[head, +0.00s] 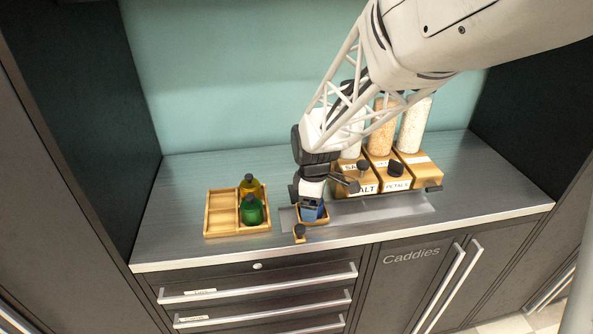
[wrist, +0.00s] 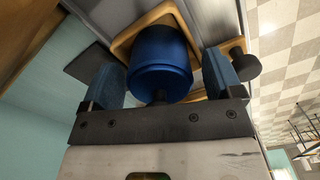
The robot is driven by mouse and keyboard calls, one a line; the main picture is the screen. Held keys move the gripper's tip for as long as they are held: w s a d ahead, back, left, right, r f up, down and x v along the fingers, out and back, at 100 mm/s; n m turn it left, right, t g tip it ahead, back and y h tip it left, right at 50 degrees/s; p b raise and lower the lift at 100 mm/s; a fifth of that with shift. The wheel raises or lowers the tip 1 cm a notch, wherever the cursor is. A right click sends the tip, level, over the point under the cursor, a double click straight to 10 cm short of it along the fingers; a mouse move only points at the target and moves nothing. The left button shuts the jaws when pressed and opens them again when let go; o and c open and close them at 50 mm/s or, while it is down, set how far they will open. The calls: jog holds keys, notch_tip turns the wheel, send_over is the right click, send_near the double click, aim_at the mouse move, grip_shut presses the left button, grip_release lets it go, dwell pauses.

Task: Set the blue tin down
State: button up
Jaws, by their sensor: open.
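The blue tin (head: 319,212) sits low over the counter, inside or just above a small wooden tray (head: 326,218). In the wrist view the tin (wrist: 160,62) is a round, dark blue body with a dark knob facing me, and the tray's wooden rim (wrist: 124,43) shows behind it. My gripper (head: 311,203) is right over the tin. In the wrist view my gripper (wrist: 164,80) has its two blue-padded fingers on either side of the tin, open, with narrow gaps. The tin's underside is hidden.
A wooden divided caddy (head: 222,212) holds a green bottle (head: 251,210) and a yellow bottle (head: 249,186) on the left. A small wooden piece with a dark knob (head: 299,232) stands near the front edge. Wooden dispensers (head: 419,165) stand at right. The counter's far left is clear.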

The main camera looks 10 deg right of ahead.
jog(key=shift+r, duration=0.15)
notch_tip(320, 180, up, 12)
dwell(0.7)
dwell(0.5)
jog(key=s+d+r+m+t, duration=0.1)
jog(key=s+d+m, duration=0.1)
jog(key=s+m, duration=0.5)
jog(key=s+d+r+m+t, duration=0.1)
jog(key=s+m, duration=0.5)
jog(key=s, duration=1.1)
jog(key=shift+d+r+m+t, duration=0.3)
jog(key=shift+d+r+m, duration=0.15)
jog(key=shift+r, duration=0.1)
